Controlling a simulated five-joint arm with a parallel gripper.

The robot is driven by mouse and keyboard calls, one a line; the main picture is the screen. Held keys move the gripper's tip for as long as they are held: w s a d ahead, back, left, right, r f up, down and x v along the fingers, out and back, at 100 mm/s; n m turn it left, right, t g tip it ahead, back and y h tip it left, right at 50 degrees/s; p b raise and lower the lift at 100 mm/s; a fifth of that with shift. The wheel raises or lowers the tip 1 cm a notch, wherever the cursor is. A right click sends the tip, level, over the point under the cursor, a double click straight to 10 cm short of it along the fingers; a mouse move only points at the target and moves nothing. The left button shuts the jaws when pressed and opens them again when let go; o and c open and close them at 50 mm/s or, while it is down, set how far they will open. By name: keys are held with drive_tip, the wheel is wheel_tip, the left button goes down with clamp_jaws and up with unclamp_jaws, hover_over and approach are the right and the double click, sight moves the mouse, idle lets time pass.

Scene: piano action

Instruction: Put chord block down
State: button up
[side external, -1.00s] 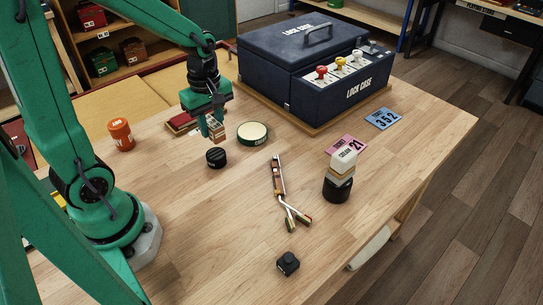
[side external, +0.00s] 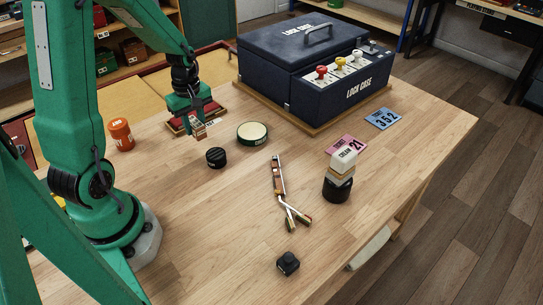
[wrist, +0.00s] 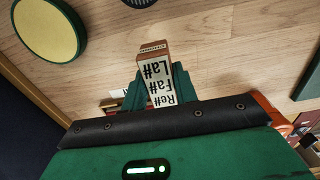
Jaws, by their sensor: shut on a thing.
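My gripper (side external: 197,133) is shut on the chord block (side external: 198,128), a small wooden block with a pale label. In the wrist view the block (wrist: 156,82) reads "Re# Fa# La#" and sits between the green fingers of my gripper (wrist: 152,95). In the side view the block is in front of and partly over a dark red tray (side external: 177,125) near the table's back edge. I cannot tell how high it is above the table. Part of the tray is hidden behind my gripper.
A black round knob (side external: 216,158) and a green-rimmed disc (side external: 253,133) stand close by on the right. An orange canister (side external: 120,134) is on the left. The navy lock case (side external: 312,70) stands behind right. Tongs (side external: 279,180) and a cream-topped stack (side external: 340,178) are farther right.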

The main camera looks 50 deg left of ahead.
sight(197, 134)
drive_tip(key=shift+f, duration=2)
drive_tip(key=shift+f, duration=0.15)
drive_tip(key=o, duration=1)
drive_tip(key=shift+c, duration=0.2)
drive_tip(key=shift+r, duration=6.2)
